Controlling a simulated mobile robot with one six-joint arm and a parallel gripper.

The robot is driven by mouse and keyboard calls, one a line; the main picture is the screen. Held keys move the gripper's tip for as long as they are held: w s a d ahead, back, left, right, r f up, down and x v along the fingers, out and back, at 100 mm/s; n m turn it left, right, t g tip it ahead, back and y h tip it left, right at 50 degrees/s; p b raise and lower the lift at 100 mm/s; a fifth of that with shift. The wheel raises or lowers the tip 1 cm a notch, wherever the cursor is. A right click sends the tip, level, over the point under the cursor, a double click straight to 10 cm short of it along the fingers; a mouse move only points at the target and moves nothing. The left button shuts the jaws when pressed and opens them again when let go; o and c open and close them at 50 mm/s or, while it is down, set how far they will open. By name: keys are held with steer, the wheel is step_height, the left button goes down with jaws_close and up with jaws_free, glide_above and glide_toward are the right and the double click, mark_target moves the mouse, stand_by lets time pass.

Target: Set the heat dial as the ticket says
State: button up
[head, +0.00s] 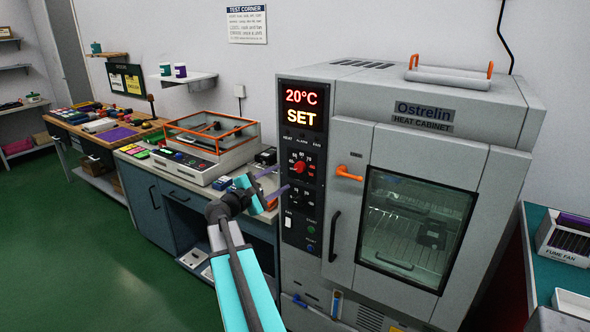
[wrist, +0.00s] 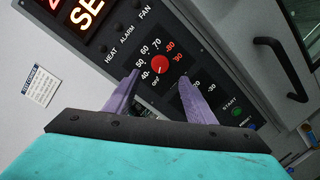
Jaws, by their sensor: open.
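The heat dial (head: 299,167) is a red knob on the black control panel (head: 288,232) of the grey Ostrelin heat cabinet (head: 470,200). It also shows in the wrist view (wrist: 160,63), ringed by numbers from 40 up and OFF; where its pointer stands is too small to tell. The display (head: 302,107) reads 20°C and SET. My gripper (head: 282,178) is open, its purple fingers pointing at the panel just left of the dial. In the wrist view the fingertips (wrist: 159,76) lie either side of and slightly below the dial, with no visible contact. No ticket is readable.
A second, black dial (head: 297,197) sits below the heat dial, with START and other buttons under it. An orange cabinet latch (head: 349,173) and black handle (head: 335,236) stick out to the right. An orange-framed case (head: 211,138) stands on the bench to the left.

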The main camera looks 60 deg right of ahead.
mark_target(298, 168)
steer(key=d, duration=0.3)
steer(key=s+d+p, duration=0.1)
steer(key=d, duration=0.2)
steer(key=d+p, duration=0.1)
steer(key=d, duration=0.2)
steer(key=shift+s+d, duration=0.1)
steer(key=shift+s, duration=0.05)
steer(key=c, duration=1)
